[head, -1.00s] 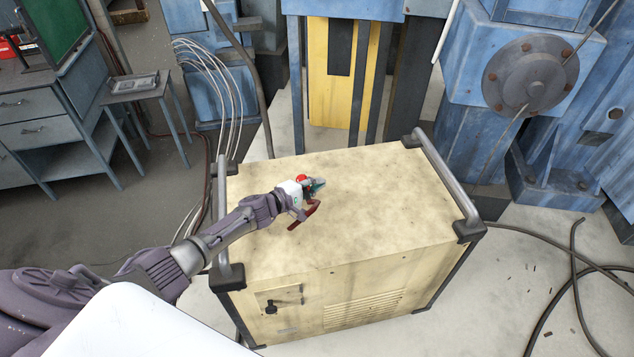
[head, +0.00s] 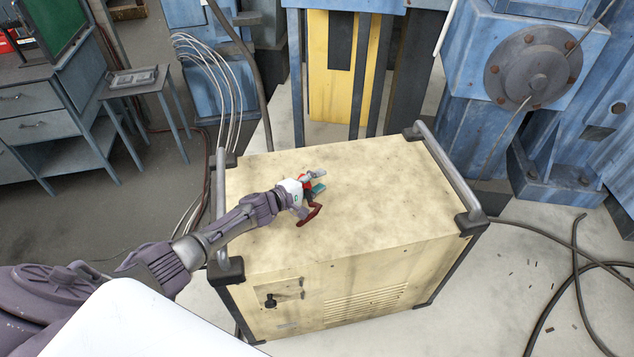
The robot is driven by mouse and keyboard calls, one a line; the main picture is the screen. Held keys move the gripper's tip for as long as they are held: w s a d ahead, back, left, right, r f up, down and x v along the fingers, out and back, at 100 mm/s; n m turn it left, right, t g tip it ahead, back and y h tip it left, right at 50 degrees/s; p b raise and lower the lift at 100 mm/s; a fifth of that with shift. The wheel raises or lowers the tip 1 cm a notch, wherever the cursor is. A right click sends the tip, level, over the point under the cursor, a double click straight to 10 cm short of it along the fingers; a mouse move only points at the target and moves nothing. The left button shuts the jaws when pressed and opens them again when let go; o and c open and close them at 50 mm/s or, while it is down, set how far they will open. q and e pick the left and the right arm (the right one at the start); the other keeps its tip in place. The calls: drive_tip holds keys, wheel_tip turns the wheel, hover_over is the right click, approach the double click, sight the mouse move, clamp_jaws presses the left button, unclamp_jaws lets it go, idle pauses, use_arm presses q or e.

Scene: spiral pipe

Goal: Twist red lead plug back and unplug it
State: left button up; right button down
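My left gripper (head: 312,192) is over the top of the beige machine (head: 390,190), reaching in from the left. It is small in the head view, with bright red, teal, grey and dark red parts around its tip. I cannot tell whether these parts are all the gripper's own or whether it holds something. I cannot make out a red lead plug for certain. A small dark fitting (head: 270,300) is on the machine's front panel, at the left. My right gripper is not in view.
Grey metal rails (head: 447,172) stand up along both ends of the machine. Black cables (head: 572,285) lie on the floor at the right. A workbench (head: 45,120) and small table (head: 140,85) are at the left. Blue machinery (head: 545,85) fills the back right.

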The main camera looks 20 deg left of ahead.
use_arm(q)
drive_tip(key=shift+s+f, duration=0.1)
drive_tip(key=shift+f, duration=0.1)
drive_tip(key=shift+r, duration=0.1)
wheel_tip(320, 180, up, 10)
idle(0.4)
drive_tip(key=shift+r, duration=0.1)
